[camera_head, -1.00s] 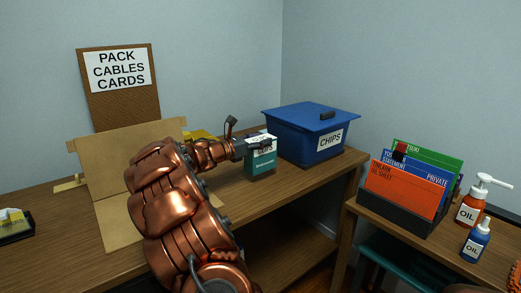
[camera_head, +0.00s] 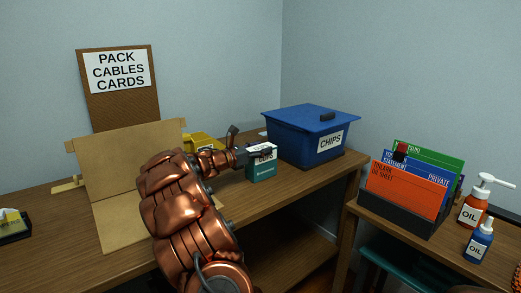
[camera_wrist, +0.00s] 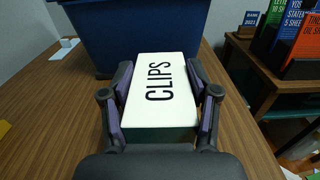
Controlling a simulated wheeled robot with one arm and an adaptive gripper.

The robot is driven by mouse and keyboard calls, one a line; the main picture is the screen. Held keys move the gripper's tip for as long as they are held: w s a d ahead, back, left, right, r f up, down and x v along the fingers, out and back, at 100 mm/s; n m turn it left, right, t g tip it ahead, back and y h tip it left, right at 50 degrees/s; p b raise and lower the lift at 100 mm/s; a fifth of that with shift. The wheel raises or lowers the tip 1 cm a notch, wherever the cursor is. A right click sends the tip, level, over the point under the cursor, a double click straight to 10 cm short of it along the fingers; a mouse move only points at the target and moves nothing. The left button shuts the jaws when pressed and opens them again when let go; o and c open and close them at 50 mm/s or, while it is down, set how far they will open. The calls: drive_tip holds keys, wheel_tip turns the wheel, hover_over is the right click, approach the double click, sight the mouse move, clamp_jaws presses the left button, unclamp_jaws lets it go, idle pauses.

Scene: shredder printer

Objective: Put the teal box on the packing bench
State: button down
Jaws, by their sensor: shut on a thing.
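The teal box (camera_head: 262,171) has a white top that reads "CLIPS" in the wrist view (camera_wrist: 160,92). It is upright at the wooden packing bench (camera_head: 315,180), just in front of the blue bin. My gripper (camera_head: 254,154) comes from the left, with its fingers on the box's upper part. In the wrist view the two fingers (camera_wrist: 161,100) press on both sides of the box. The box appears to be at the bench surface; I cannot tell whether its bottom touches it.
The blue "CHIPS" bin (camera_head: 310,133) stands close behind the box. An open cardboard carton (camera_head: 125,160) is on the left of the bench. A file holder (camera_head: 405,195) and oil bottles (camera_head: 478,240) are on a side table at right. Bare bench lies right of the box.

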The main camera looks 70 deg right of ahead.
drive_tip(key=shift+c, duration=1)
unclamp_jaws()
drive_tip(key=shift+f, duration=0.1)
drive_tip(key=p+v, duration=0.2)
drive_tip(key=v, duration=1)
